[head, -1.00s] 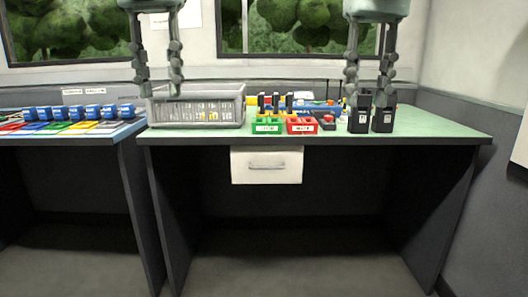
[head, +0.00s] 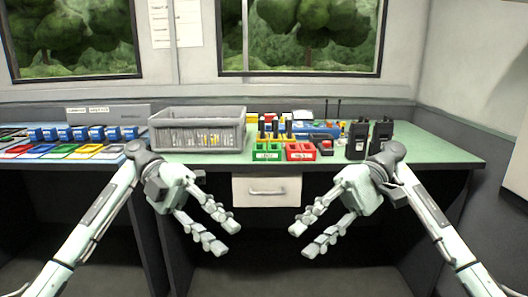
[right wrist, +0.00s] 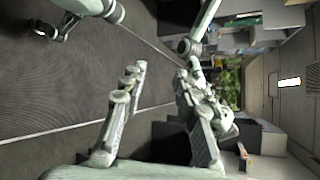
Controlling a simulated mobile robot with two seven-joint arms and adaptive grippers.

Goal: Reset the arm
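My left gripper (head: 229,234) is in front of the green-topped desk (head: 440,150), below its top, with fingers spread and nothing between them. My right gripper (head: 299,241) mirrors it on the right, also spread and empty. Both arms come in from the lower corners with bent elbows, and the fingers angle inward toward each other. In the right wrist view the right gripper's two fingers (right wrist: 165,108) stand apart with only floor and room behind them.
On the desk are a grey basket (head: 198,146), a green holder (head: 266,154), a red holder (head: 300,152) and two black radios (head: 357,140). A white drawer (head: 266,190) is shut below the top. A side table with coloured trays (head: 55,152) stands left.

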